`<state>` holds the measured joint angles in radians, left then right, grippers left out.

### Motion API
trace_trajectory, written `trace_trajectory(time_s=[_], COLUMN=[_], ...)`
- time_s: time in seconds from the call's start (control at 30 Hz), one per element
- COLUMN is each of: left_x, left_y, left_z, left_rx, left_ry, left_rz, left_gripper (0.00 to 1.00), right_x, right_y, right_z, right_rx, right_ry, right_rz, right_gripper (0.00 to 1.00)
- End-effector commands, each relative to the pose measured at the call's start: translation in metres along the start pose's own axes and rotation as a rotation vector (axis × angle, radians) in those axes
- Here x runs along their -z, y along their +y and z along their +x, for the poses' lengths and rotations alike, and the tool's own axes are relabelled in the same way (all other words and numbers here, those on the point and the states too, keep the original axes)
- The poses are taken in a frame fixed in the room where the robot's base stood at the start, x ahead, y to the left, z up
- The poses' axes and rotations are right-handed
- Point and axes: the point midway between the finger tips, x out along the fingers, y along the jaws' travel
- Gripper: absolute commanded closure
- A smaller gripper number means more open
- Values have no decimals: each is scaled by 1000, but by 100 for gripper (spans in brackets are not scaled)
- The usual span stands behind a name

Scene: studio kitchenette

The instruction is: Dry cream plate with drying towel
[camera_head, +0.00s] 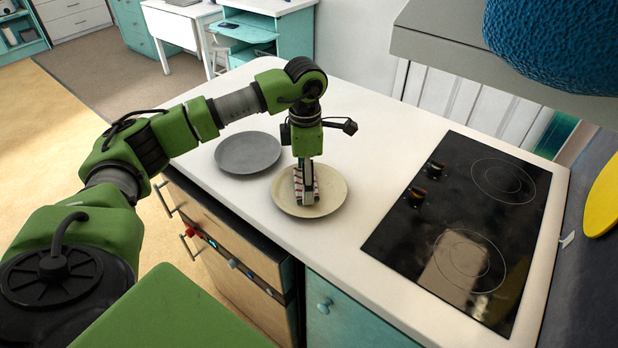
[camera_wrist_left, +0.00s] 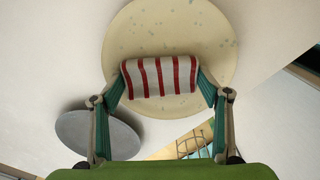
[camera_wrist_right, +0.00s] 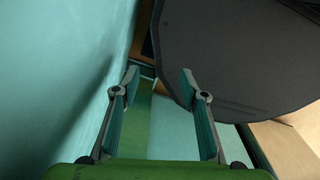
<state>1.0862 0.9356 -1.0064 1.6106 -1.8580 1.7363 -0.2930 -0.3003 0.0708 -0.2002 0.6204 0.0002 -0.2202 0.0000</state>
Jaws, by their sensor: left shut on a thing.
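The cream plate (camera_head: 335,190) lies flat on the white counter. It also fills the upper middle of the left wrist view (camera_wrist_left: 150,35), where small greenish spots show on its surface. My left gripper (camera_head: 306,194) points down over the plate and is shut on the drying towel (camera_wrist_left: 160,77), a white roll with red stripes.
A grey plate (camera_head: 248,153) lies on the counter left of the cream plate. A black cooktop (camera_head: 465,230) is set in the counter at right. Bare counter lies between the cream plate and the cooktop. A teal surface (camera_wrist_right: 60,70) stands close beside my right gripper.

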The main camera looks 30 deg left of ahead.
Motion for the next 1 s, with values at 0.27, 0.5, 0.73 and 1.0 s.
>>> trace_trajectory(time_s=[0.27,0.5,0.73,1.0], left_x=[3,2,1,2], left_y=[-10,-14,-14,-14], left_z=[0,-5,-23,-45], left_rx=[1,1,1,1], left_ry=[2,1,0,1], left_rz=[1,0,0,0], left_gripper=[48,48,48,48], right_x=[0,0,1,2], right_y=[2,2,3,5], right_z=[0,-4,-16,-29], right_rx=[-2,-2,-3,-5], right_ry=[-1,-1,-1,-1], right_rz=[-1,-1,-1,-1], right_gripper=[60,60,60,60])
